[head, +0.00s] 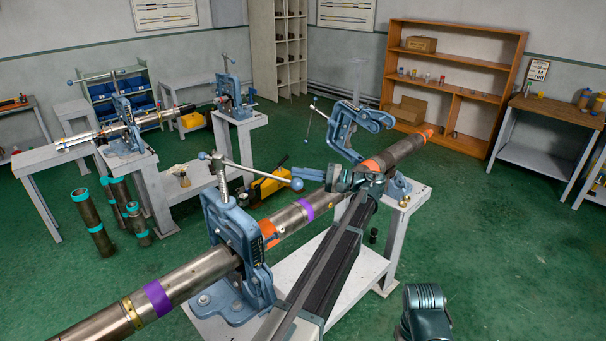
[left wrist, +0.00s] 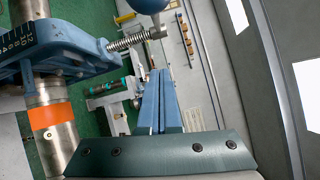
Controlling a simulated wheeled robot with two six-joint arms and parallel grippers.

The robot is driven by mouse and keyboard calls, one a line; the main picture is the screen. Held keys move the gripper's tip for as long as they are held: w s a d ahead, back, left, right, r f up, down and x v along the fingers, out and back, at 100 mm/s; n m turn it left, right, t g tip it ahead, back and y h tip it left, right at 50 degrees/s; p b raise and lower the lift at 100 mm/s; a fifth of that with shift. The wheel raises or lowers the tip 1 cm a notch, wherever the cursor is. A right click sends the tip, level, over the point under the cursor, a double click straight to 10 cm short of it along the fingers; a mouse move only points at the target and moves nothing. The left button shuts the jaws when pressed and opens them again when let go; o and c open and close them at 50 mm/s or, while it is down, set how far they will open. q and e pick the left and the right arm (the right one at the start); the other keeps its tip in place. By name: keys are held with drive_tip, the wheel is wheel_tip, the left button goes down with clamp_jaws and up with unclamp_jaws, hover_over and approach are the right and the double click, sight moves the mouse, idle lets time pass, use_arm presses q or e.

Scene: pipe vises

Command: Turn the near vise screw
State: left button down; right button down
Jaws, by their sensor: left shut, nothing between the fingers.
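The near vise (head: 235,235) is blue and clamps a long steel pipe (head: 195,278). Its screw (head: 219,178) stands upright on top, with a cross handle (head: 255,170) ending in a large blue ball (head: 297,184) on the right. My left gripper (head: 318,174) is shut and empty, just right of that ball. In the left wrist view its closed blue fingers (left wrist: 160,100) point up the picture, below a ball (left wrist: 148,4) at the top edge. The vise body (left wrist: 62,45) and threaded screw (left wrist: 128,40) show at upper left. I cannot tell whether the fingers touch the ball.
A second blue vise (head: 352,128) stands open behind my left arm, near the pipe's orange far end (head: 425,135). A grey bench (head: 338,268) carries the vises. Several upright pipes (head: 92,220) stand at left. Green floor (head: 490,240) is clear at right.

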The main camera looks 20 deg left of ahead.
use_arm(q)
drive_tip(key=s+a+r+p, duration=0.1)
drive_tip(key=s+a, duration=0.4)
drive_tip(key=a, duration=0.1)
drive_tip(key=shift+a, duration=0.15)
drive_tip(key=shift+s, duration=0.1)
idle(0.3)
